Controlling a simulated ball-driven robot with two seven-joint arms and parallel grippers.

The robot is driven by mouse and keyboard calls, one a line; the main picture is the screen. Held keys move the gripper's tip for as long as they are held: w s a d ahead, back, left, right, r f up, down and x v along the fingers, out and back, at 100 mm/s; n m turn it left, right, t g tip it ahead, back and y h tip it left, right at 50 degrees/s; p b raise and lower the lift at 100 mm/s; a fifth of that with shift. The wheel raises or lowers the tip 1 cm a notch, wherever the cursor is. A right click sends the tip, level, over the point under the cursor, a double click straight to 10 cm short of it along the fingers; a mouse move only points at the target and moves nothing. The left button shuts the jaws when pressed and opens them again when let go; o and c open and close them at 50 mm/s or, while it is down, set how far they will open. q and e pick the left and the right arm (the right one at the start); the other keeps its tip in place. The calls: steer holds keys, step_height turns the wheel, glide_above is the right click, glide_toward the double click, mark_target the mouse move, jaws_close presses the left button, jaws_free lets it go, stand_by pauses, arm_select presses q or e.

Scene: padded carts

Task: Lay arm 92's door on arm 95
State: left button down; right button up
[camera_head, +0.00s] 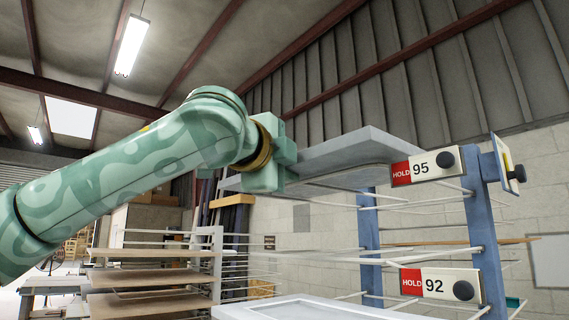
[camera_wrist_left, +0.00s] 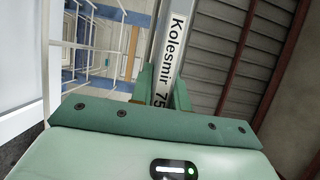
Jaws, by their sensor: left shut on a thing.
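My left gripper (camera_head: 281,166) is shut on the near left edge of a grey door (camera_head: 345,150), at the height of the arm 95 tag (camera_head: 425,167). In the left wrist view its green jaws (camera_wrist_left: 162,92) close on the door's narrow edge (camera_wrist_left: 176,30), which reads "Kolesmir 75". The door is roughly level, above the white rods of arm 95 (camera_head: 425,203); I cannot tell whether it touches them. The arm 92 tag (camera_head: 440,286) is lower on the same blue rack, and I see no door on the rods beside it. My right gripper is not in view.
A white framed panel (camera_head: 290,310) lies low in front, its support hidden. The rack's blue post (camera_head: 482,235) stands at right. Another rack with brown boards (camera_head: 150,277) stands behind at left.

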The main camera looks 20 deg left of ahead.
arm_select(q)
steer(key=shift+f, duration=0.15)
stand_by(0.7)
steer(key=c, duration=1.3)
jaws_free()
steer(key=shift+s, duration=0.1)
steer(key=shift+o, duration=0.2)
steer(key=shift+f, duration=0.15)
steer(key=shift+a, duration=0.1)
steer(key=s+a+b, duration=0.1)
steer(key=s+a, duration=0.3)
steer(key=s, duration=0.3)
steer(key=shift+s+a+b, duration=0.25)
steer(key=shift+a+b, duration=0.15)
